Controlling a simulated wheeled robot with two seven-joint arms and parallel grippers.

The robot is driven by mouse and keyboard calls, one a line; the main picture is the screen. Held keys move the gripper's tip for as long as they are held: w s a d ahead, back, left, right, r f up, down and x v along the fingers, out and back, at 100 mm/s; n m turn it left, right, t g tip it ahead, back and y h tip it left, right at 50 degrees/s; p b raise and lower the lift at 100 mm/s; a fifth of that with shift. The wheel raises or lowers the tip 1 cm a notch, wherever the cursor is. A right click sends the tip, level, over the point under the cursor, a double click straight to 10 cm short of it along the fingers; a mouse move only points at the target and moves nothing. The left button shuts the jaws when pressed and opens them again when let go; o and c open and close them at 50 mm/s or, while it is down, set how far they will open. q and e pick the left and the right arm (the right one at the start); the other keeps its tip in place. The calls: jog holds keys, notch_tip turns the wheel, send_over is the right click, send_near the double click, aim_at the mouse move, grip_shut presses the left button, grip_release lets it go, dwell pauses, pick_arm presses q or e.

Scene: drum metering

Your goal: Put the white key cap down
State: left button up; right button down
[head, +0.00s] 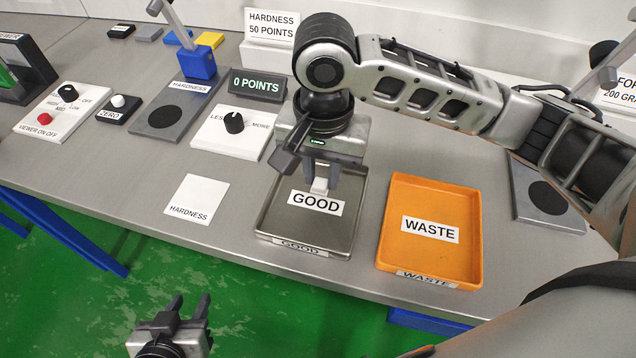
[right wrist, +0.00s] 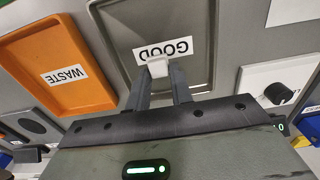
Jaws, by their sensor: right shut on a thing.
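The white key cap (head: 320,186) is held between the fingertips of my right gripper (head: 322,176), over the grey GOOD tray (head: 341,236). In the right wrist view the cap (right wrist: 158,66) sits at the tips of my right gripper (right wrist: 160,82), in front of the tray's GOOD label. I cannot tell whether the cap touches the tray floor. My left gripper (head: 183,308) is empty and open, low at the front, away from the table top.
The orange WASTE tray (head: 464,254) stands just right of the GOOD tray. A white HARDNESS card (head: 197,199) lies to the left. Behind are a dial panel (head: 226,141), a grey hardness stand (head: 168,116) and a "0 POINTS" display (head: 258,85).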

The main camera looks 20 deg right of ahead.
aim_at(318, 185)
jog(key=shift+w+a+f, duration=0.1)
jog(key=shift+w+f, duration=0.05)
jog(key=shift+f, duration=0.85)
jog(key=shift+w+a+f, duration=0.1)
jog(key=shift+w+f, duration=0.05)
jog(key=shift+f, duration=0.8)
jog(key=c, duration=1.2)
grip_release()
jog(key=shift+f, duration=0.15)
jog(key=shift+c, duration=0.2)
notch_tip(318, 185, up, 12)
jog(key=shift+r+p, duration=0.2)
jog(key=shift+p, duration=0.6)
